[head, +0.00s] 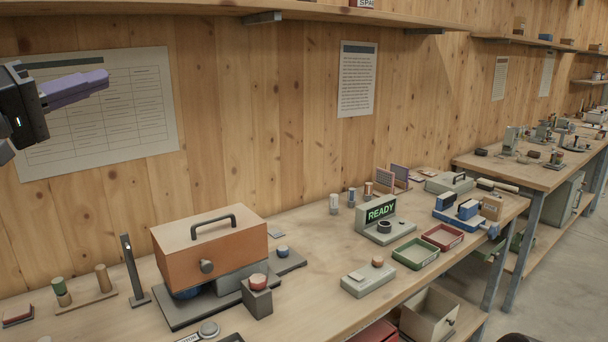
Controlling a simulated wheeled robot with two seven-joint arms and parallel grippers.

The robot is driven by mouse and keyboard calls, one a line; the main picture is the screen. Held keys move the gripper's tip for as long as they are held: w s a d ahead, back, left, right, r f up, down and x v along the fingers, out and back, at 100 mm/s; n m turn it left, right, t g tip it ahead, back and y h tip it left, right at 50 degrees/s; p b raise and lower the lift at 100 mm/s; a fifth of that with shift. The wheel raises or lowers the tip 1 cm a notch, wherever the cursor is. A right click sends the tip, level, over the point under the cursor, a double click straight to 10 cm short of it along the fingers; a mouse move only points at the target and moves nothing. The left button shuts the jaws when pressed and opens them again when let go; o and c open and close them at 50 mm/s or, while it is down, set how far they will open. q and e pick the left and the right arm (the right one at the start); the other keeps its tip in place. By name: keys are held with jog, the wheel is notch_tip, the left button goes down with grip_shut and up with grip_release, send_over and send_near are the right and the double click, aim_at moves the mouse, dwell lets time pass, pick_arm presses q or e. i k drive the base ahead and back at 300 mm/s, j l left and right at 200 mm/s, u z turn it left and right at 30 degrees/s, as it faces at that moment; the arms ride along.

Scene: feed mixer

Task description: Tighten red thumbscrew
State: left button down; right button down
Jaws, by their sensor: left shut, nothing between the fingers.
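My left gripper (104,79) is at the upper left, with purple fingers shut and empty. It is high in front of the wall, well above the bench and apart from the cap. My right gripper is not in view.
A dark upright post (132,270) and wooden pegs (104,278) stand left of the mixer. A READY display (380,212), a green tray (415,253) and a red tray (443,237) are to the right. A shelf (220,7) runs along the wall above.

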aim_at(257, 282)
jog(key=k, duration=1.3)
